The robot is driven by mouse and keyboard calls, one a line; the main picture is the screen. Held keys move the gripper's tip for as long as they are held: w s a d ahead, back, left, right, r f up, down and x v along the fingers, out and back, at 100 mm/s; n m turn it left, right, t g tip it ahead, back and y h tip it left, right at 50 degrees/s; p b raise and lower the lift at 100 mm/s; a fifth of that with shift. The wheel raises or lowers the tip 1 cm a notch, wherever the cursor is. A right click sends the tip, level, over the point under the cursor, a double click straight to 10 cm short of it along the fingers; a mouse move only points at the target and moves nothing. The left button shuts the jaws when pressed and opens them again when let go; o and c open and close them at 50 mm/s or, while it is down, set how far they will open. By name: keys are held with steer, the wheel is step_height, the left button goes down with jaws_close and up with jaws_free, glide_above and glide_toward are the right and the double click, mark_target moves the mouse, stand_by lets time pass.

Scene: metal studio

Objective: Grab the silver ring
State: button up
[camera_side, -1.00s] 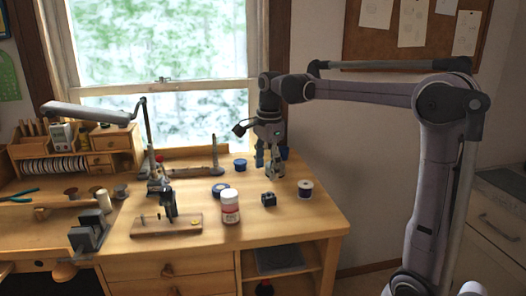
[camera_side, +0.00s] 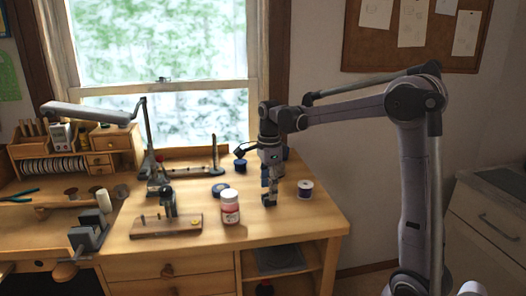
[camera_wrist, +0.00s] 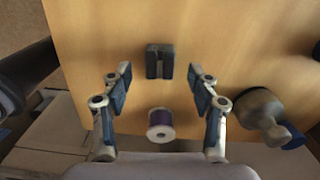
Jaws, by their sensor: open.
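My gripper (camera_side: 269,190) points down near the right end of the bench. In the wrist view its two blue-padded fingers (camera_wrist: 160,74) are spread open with nothing held. A small black block (camera_wrist: 159,61) with a slot down its middle lies between and just beyond the fingertips. In the side view the block is mostly covered by my fingers, and I cannot tell their exact height above it. I cannot make out a silver ring in either view; whether one sits in the block's slot is too small and dark to tell.
A thread spool (camera_side: 305,189) stands right of my gripper, also in the wrist view (camera_wrist: 160,125). A white-and-red jar (camera_side: 230,207) stands close at left. A grey rounded object (camera_wrist: 258,107) lies beyond my right finger. A wooden board (camera_side: 166,226) lies farther left.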

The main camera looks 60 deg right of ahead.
steer(key=shift+f, duration=1.6)
steer(key=c, duration=1)
steer(key=shift+r, duration=0.1)
